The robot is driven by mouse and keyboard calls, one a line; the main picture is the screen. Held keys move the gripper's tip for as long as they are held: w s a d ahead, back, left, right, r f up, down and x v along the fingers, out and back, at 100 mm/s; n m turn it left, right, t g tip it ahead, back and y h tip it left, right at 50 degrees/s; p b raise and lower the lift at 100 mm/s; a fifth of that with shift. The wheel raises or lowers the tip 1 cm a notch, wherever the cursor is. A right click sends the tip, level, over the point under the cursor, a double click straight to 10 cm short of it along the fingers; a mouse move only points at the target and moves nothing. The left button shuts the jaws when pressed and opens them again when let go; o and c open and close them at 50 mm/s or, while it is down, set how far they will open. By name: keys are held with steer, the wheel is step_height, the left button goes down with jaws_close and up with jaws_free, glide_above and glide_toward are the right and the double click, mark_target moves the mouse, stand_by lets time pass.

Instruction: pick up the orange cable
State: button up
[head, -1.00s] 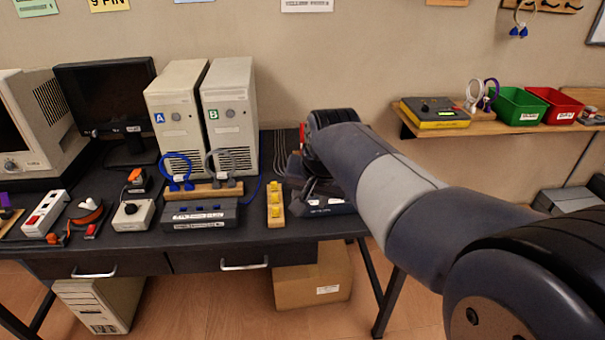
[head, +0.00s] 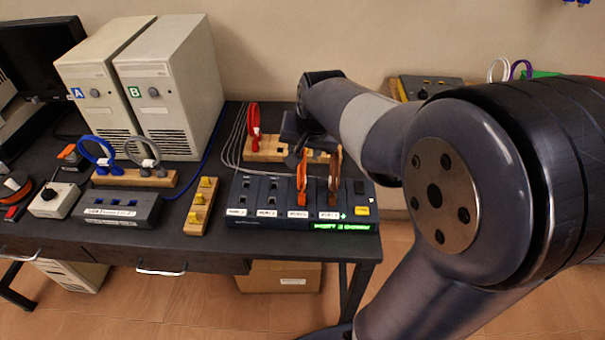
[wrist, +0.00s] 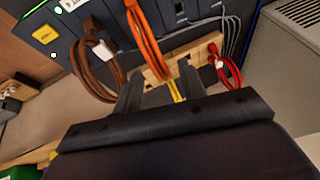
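The orange cable (head: 302,180) is a loop standing up from the dark port box (head: 265,211), beside a brown cable loop (head: 334,170). In the wrist view the orange cable (wrist: 145,38) hangs just beyond my gripper (wrist: 160,90). The brown cable (wrist: 98,62) is to its left there. My gripper is open, with its two dark fingers apart and no cable between them. In the head view my gripper (head: 298,138) is behind the port box and close to the orange loop. Its fingertips are partly hidden there.
A wooden rack (head: 264,147) holds a red cable (head: 254,122) behind the box. Grey leads run along its left. A yellow-block strip (head: 203,200), a blue cable (head: 97,151) and a grey cable (head: 142,152) stand further left. Two computer towers (head: 175,85) are behind.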

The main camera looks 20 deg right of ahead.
steer(key=x, duration=0.4)
steer(key=shift+w+f, duration=0.25)
steer(key=shift+f, duration=0.1)
jaws_close()
